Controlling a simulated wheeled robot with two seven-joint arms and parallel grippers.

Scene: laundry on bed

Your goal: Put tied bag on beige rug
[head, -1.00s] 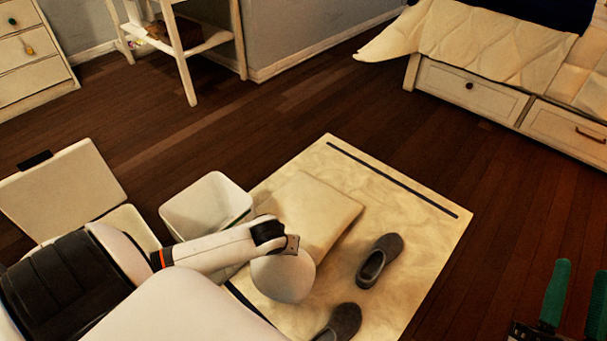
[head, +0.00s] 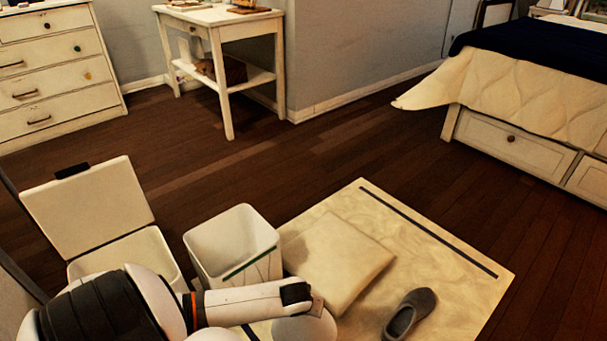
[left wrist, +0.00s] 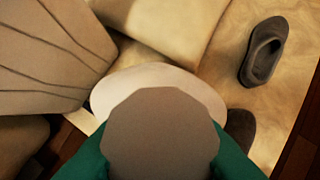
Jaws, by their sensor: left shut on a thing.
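The tied bag (head: 302,328) is a pale, rounded bundle at the bottom edge of the head view, just below my left wrist. In the left wrist view its flared, many-sided top (left wrist: 160,130) lies between the green fingers of my left gripper (left wrist: 160,150), with the white body (left wrist: 150,85) beyond. My left gripper is shut on it. The beige rug (head: 440,250), with a dark stripe along its far edge, lies under and around the bag in view. I cannot tell whether the bag touches it. My right gripper is out of view.
A flat cream cushion (head: 340,255) lies on the rug beside the bag. A grey shoe (head: 410,312) is right of it; part of another (left wrist: 241,128) shows. An open white bin (head: 235,245) and a lidded box (head: 88,205) stand left. Bare floor surrounds the rug's far side.

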